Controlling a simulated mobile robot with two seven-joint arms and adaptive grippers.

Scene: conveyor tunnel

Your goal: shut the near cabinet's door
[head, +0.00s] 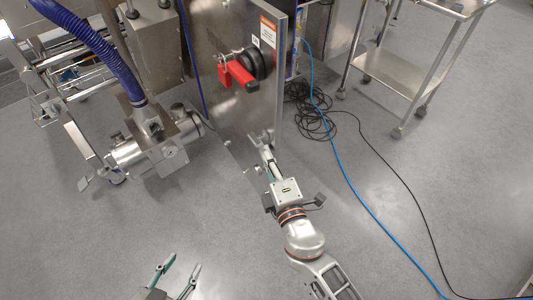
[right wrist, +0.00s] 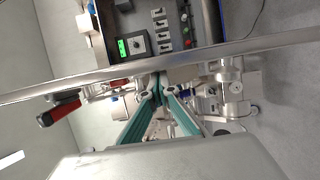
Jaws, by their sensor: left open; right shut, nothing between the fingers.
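The near cabinet's door (head: 225,110) is a metal panel at the top middle of the head view, with a red handle (head: 238,74) on a black round mount and an orange-white label. The red handle also shows at left in the right wrist view (right wrist: 58,112). My right gripper (head: 261,140) is shut and empty at the door's lower edge; contact cannot be told. Its teal fingers (right wrist: 160,88) meet near the metal edge crossing the right wrist view. My left gripper (head: 180,272) is open and empty at the bottom, away from the door. How far the door stands open is unclear.
A steel cart (head: 405,75) stands at the upper right. Black cables (head: 312,110) lie coiled right of the door, and a blue cable (head: 350,180) runs across the floor. Steel machinery with a blue hose (head: 100,45) stands at left. The floor between the grippers is clear.

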